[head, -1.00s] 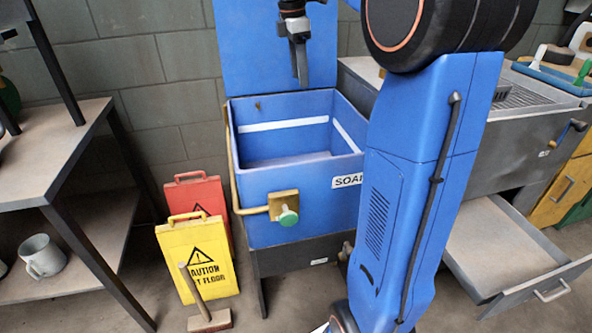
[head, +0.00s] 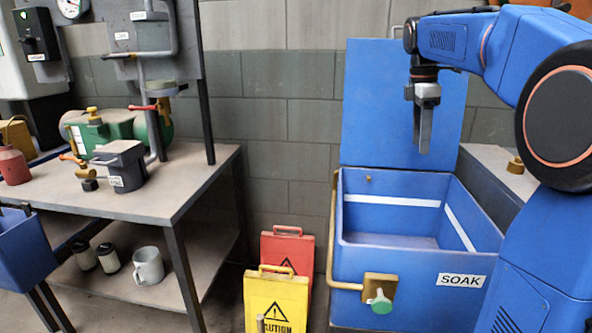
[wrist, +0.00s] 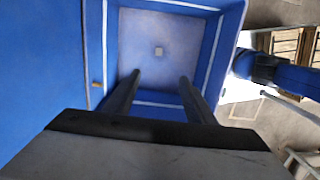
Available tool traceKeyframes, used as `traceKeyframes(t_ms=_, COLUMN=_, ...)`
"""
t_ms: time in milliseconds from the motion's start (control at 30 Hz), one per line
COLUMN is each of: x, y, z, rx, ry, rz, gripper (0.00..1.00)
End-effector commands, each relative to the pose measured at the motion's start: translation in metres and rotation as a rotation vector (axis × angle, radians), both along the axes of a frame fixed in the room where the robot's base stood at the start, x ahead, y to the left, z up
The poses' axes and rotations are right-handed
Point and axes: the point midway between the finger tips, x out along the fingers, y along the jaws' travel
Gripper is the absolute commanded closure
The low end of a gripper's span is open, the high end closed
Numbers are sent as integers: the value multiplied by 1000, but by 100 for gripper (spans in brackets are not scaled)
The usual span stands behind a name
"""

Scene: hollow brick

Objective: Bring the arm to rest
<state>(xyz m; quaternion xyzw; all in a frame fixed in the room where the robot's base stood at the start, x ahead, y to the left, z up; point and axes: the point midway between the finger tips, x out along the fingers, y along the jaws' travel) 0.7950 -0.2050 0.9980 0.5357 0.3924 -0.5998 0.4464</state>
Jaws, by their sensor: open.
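My gripper (head: 424,128) hangs pointing down above the blue soak tank, in front of its raised lid (head: 402,90). In the wrist view its two fingers (wrist: 158,85) stand apart with nothing between them, so it is open and empty. The soak tank (head: 400,280) is an open blue box with a white line around its inner walls and a SOAK label. In the wrist view I look down into the tank (wrist: 150,60), and a small pale square shows on its floor. My blue arm reaches in from the right.
A workbench (head: 140,195) holds a green machine (head: 110,127) and a dark box (head: 120,165). A grey mug (head: 148,267) sits below.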

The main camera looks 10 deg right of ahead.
Motion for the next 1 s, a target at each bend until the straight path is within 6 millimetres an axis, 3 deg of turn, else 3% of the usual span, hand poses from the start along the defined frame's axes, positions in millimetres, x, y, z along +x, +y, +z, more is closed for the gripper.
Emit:
traceKeyframes(t_ms=167, x=-32, y=20, z=-8, rx=3, ry=-58, rz=-107, gripper=50)
traceKeyframes(t_ms=467, x=-108, y=62, z=-46, rx=41, ry=-198, rz=-403, gripper=50)
traceKeyframes(t_ms=767, x=-185, y=96, z=-103, rx=121, ry=-318, rz=-702, gripper=50)
traceKeyframes(t_ms=1000, x=-244, y=118, z=-160, rx=213, ry=-395, rz=-946, gripper=50)
